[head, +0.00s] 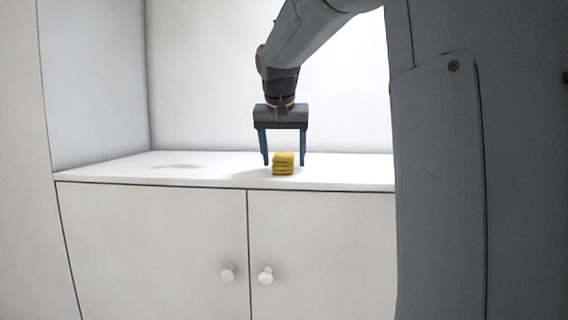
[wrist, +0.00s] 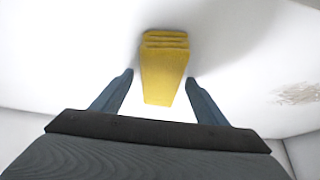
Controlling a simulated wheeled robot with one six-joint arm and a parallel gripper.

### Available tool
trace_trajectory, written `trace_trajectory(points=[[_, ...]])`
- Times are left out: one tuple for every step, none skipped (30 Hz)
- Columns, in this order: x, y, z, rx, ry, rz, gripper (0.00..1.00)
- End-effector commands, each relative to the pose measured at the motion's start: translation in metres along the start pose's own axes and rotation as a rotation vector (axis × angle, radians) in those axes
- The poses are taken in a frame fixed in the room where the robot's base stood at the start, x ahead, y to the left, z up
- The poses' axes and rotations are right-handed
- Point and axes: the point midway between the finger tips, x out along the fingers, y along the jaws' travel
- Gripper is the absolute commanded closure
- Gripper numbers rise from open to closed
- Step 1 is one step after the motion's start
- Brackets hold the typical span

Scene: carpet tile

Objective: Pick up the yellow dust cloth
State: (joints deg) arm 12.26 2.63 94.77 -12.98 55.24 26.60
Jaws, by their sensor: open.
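The yellow dust cloth (head: 283,164) is a small folded stack lying on the white cabinet top near its front edge in the head view. In the wrist view the cloth (wrist: 164,66) is at the upper middle, its layered folds at the top. My gripper (head: 284,163) points down over the cloth, its two blue fingers apart, one on each side of it. In the wrist view the fingers (wrist: 160,77) are open with the cloth between and beyond their tips. I see a gap on both sides; nothing is held.
The white cabinet top (head: 115,170) is mostly clear, with a faint brownish mark (head: 178,166) to the left. White walls stand at the back and left. Below are two cabinet doors with round white knobs (head: 227,273) (head: 266,276).

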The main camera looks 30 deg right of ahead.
Motion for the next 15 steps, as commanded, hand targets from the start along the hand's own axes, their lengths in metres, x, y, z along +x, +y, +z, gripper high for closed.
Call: trace_trajectory(points=[[0.0005, 0.0000, 0.0004, 0.000, 0.000, 0.000, 0.33], [0.0008, 0.0000, 0.0005, 0.000, 0.000, 0.000, 0.33], [0.0013, 0.0000, 0.0008, 0.000, 0.000, 0.000, 0.33], [0.0016, 0.0000, 0.0010, 0.000, 0.000, 0.000, 0.33], [0.0019, 0.0000, 0.0012, 0.000, 0.000, 0.000, 0.33], [0.0024, 0.0000, 0.0015, 0.000, 0.000, 0.000, 0.33], [0.0027, 0.0000, 0.0017, 0.000, 0.000, 0.000, 0.33], [0.0031, 0.0000, 0.0019, 0.000, 0.000, 0.000, 0.33], [0.0034, 0.0000, 0.0021, 0.000, 0.000, 0.000, 0.33], [0.0036, 0.0000, 0.0022, 0.000, 0.000, 0.000, 0.33], [0.0037, 0.0000, 0.0023, 0.000, 0.000, 0.000, 0.33], [0.0035, 0.0000, 0.0022, 0.000, 0.000, 0.000, 0.40], [0.0035, 0.0000, 0.0021, 0.000, 0.000, 0.000, 0.45], [0.0035, 0.0000, 0.0021, 0.000, 0.000, 0.000, 0.50], [0.0035, 0.0000, 0.0021, 0.000, 0.000, 0.000, 0.57]])
